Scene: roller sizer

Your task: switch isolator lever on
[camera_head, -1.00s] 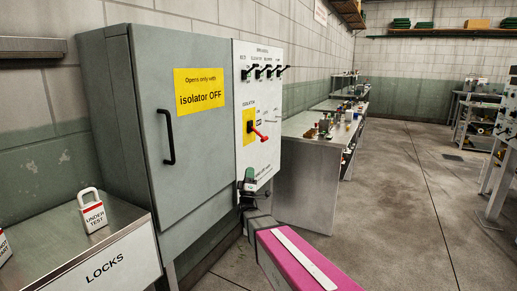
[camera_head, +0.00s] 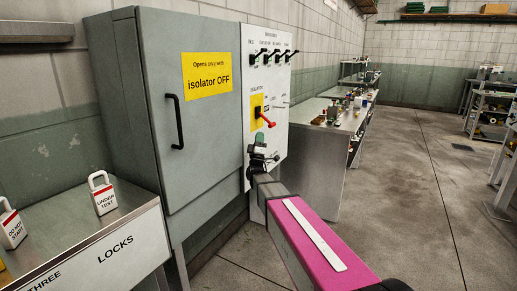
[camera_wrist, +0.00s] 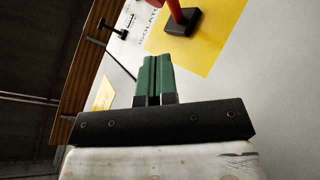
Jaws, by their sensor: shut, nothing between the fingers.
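The isolator lever (camera_head: 266,118) is red and sits on a yellow plate (camera_head: 254,103) on the white panel (camera_head: 279,76) of the grey cabinet. It slants down to the right from its pivot. In the wrist view the red lever (camera_wrist: 176,10) and its black base (camera_wrist: 182,23) show at the top, partly cut off by the frame edge. My gripper (camera_head: 257,144) is just below the lever, in front of the panel. Its green fingers (camera_wrist: 153,76) are together and empty, pointing towards the yellow plate and apart from the lever.
The cabinet door (camera_head: 190,140) is shut, with a black handle (camera_head: 176,121) and a yellow sign. Several black breaker levers (camera_head: 267,58) line the panel top. A locks shelf (camera_head: 110,245) with padlocks (camera_head: 103,194) is at left.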

